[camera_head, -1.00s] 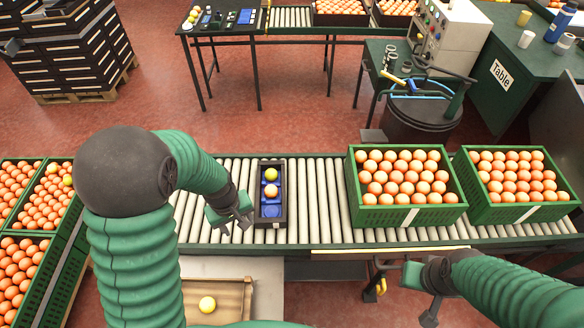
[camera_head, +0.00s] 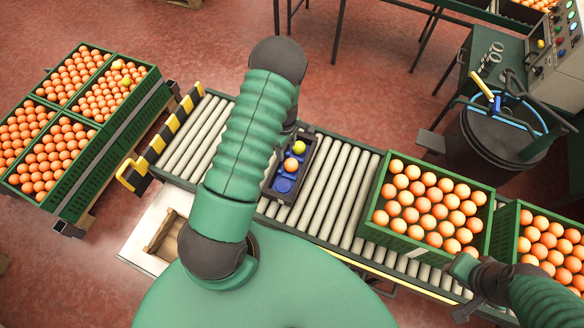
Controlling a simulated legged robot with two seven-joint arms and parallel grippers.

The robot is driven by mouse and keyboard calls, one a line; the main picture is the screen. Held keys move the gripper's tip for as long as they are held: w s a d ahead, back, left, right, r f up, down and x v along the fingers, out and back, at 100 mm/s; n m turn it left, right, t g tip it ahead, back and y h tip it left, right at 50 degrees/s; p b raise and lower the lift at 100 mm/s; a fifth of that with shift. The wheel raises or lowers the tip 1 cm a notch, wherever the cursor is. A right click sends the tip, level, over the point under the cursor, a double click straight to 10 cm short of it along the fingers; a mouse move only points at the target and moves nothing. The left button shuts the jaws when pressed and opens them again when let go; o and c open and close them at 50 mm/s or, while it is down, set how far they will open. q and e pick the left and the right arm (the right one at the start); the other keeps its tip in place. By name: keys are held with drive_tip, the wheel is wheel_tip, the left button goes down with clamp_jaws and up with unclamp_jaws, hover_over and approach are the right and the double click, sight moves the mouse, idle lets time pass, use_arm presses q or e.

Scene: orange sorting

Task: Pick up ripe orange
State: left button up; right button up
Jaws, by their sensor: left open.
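A small dark tray (camera_head: 308,178) with blue cups lies on the roller conveyor. In it are a ripe orange fruit (camera_head: 291,165) and, just behind it, a yellow-green fruit (camera_head: 299,147). Blue cups at its near end are empty. My left gripper (camera_head: 274,164) is at the tray's left side, mostly hidden behind my own left arm; it is open. No fruit shows in it.
Green crates full of oranges stand on the conveyor at right (camera_head: 378,232) and farther right (camera_head: 504,238). More full crates (camera_head: 120,125) stand at left. A wooden box (camera_head: 160,236) is partly hidden below the conveyor. Bare rollers (camera_head: 345,190) lie between tray and crate.

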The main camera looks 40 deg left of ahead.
sight(292, 162)
use_arm(q)
drive_tip(key=f, duration=0.2)
drive_tip(key=f+b, duration=0.1)
drive_tip(key=f, duration=0.1)
drive_tip(key=w+f+b, duration=0.1)
drive_tip(key=f, duration=0.1)
drive_tip(key=shift+w+d+f+b, duration=0.2)
drive_tip(key=shift+f+b, duration=0.1)
drive_tip(key=shift+b, duration=0.15)
drive_tip(key=shift+d+f+b, duration=0.2)
drive_tip(key=shift+d+b, duration=0.1)
drive_tip(key=f+b, duration=0.1)
drive_tip(key=f, duration=0.1)
drive_tip(key=d+b, duration=0.1)
drive_tip(key=shift+s+f+b, duration=0.3)
drive_tip(key=shift+f+b, duration=0.05)
drive_tip(key=shift+f, duration=0.05)
drive_tip(key=shift+f+b, duration=0.3)
drive_tip(key=shift+f, duration=0.1)
drive_tip(key=shift+w+a, duration=0.2)
drive_tip(key=shift+a+f, duration=0.1)
drive_tip(key=shift+c, duration=0.5)
drive_tip(key=shift+s, duration=0.1)
drive_tip(key=c, duration=0.9)
drive_tip(key=shift+c, duration=0.2)
use_arm(e)
drive_tip(key=s+x, duration=0.1)
drive_tip(key=x, duration=0.7)
drive_tip(key=shift+d+f, duration=0.25)
drive_tip(key=shift+f, duration=0.15)
